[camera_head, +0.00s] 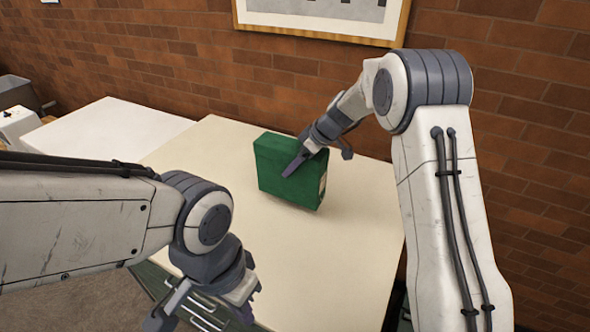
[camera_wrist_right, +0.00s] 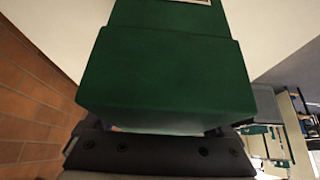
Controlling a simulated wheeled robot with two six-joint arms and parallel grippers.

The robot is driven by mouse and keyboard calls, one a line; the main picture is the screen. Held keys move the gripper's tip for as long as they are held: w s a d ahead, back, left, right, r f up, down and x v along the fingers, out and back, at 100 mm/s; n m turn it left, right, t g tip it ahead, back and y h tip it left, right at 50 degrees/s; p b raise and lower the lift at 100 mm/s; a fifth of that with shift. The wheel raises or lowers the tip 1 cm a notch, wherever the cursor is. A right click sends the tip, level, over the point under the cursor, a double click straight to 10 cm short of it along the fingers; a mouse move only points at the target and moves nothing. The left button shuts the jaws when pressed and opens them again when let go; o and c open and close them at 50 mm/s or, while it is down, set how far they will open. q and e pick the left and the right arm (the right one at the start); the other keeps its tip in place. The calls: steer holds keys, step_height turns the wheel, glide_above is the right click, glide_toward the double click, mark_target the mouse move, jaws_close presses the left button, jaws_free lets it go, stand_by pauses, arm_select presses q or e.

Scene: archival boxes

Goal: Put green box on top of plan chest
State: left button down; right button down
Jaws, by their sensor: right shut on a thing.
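The green box (camera_head: 285,178) stands upright over the pale top of the plan chest (camera_head: 300,255), towards its back. A pale label shows on its right edge. Its base looks at or very near the surface; I cannot tell whether it touches. My right gripper (camera_head: 300,158) is shut on the box near its upper right edge. In the right wrist view the green box (camera_wrist_right: 165,75) fills the middle, close against the gripper. My left gripper (camera_head: 205,312) is open and empty, near the chest's front edge above the drawer fronts.
A white surface (camera_head: 105,135) adjoins the chest on the left, with grey and white items (camera_head: 15,120) beyond it. A brick wall (camera_head: 180,60) with a framed picture (camera_head: 320,15) stands behind. The chest top around the box is clear.

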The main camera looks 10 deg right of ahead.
step_height(320, 180, down, 4)
steer(key=shift+w+a+r+p, duration=0.1)
steer(key=shift+r+p, duration=0.15)
steer(key=shift+p, duration=0.45)
steer(key=shift+f, duration=0.25)
